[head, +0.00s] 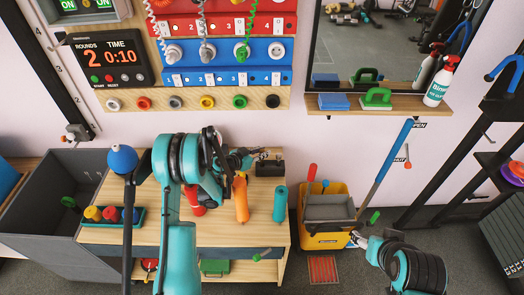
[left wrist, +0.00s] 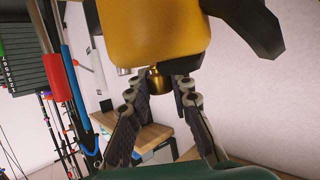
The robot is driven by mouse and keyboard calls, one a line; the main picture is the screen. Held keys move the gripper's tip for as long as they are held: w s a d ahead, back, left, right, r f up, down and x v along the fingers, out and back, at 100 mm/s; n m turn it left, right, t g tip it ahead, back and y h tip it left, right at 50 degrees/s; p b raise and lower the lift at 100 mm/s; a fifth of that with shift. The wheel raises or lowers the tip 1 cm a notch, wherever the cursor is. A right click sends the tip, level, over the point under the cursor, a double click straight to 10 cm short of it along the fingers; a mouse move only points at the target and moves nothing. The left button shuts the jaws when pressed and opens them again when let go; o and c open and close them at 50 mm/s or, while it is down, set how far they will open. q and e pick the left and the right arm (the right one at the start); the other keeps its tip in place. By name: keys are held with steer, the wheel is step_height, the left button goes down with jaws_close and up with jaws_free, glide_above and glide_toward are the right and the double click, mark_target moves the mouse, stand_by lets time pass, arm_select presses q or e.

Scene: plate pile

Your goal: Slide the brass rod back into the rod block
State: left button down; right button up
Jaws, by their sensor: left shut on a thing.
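My left gripper (head: 260,155) is over the back of the wooden bench, close to a small dark block (head: 270,168) that looks like the rod block. In the left wrist view its two fingers (left wrist: 168,82) close on a brass-coloured piece (left wrist: 157,80), likely the brass rod. Only a short end of it shows; the rest is hidden. In the head view I cannot make out the rod, or whether it touches the block. My right gripper (head: 362,241) is low at the right, beside the yellow bucket, away from the bench; its fingers are too small to read.
A tray (head: 140,217) with coloured pieces lies at left. The yellow bucket (head: 327,241) stands right of the bench. A large yellow thing (left wrist: 150,35) fills the left wrist view's top.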

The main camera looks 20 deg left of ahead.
arm_select(q)
steer(key=shift+f, duration=0.35)
steer(key=shift+f, duration=0.1)
stand_by(0.4)
steer(key=shift+f, duration=0.95)
steer(key=c, duration=1.3)
jaws_free()
